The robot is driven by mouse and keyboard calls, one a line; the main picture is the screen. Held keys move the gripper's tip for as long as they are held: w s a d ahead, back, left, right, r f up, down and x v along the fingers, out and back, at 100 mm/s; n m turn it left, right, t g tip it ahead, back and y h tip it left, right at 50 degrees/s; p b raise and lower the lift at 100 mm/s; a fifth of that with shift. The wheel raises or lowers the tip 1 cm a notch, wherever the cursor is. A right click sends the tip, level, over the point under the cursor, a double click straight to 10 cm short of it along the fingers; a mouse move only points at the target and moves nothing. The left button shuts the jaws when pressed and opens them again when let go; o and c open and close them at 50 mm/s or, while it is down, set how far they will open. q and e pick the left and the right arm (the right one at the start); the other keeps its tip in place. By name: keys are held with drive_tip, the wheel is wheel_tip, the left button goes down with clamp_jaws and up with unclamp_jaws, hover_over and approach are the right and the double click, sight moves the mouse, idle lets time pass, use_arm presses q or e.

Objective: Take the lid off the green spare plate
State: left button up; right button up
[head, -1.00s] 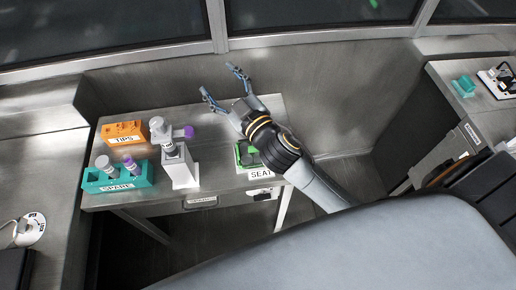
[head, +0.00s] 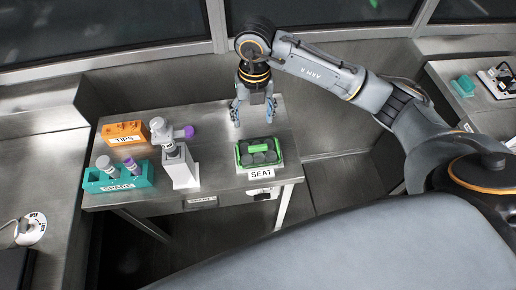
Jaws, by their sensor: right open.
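The green plate (head: 240,161) sits on the table above a label reading SEAT. Several dark grey round shapes show inside its green rim, with a bright green bar across the middle. I cannot tell whether these belong to a lid. My right gripper (head: 254,119) points down with its fingers spread, open and empty. In the picture it is just above and behind the plate, apart from it. My left gripper is not in view.
On the same table (head: 223,122) stand an orange TIPS box (head: 117,140), a teal SPARE rack (head: 147,183) with tools in it, and a white stand (head: 184,173) holding a grey and purple tool. Bare tabletop lies around the plate.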

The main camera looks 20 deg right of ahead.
drive_tip(key=d, duration=0.1)
drive_tip(key=p, duration=0.2)
hover_over(258, 146)
drive_tip(key=f, duration=0.8)
drive_tip(key=shift+w+a, duration=0.1)
drive_tip(key=shift+w, duration=0.15)
drive_tip(key=shift+s+f+p, duration=0.1)
drive_tip(key=shift+f+p, duration=0.25)
drive_tip(key=shift+f, duration=0.25)
drive_tip(key=f, duration=0.1)
drive_tip(key=f+p, duration=0.1)
drive_tip(key=f, duration=0.1)
drive_tip(key=shift+s+f, duration=0.2)
drive_tip(key=shift+f, duration=0.55)
drive_tip(key=shift+c, duration=0.2)
drive_tip(key=c, duration=0.7)
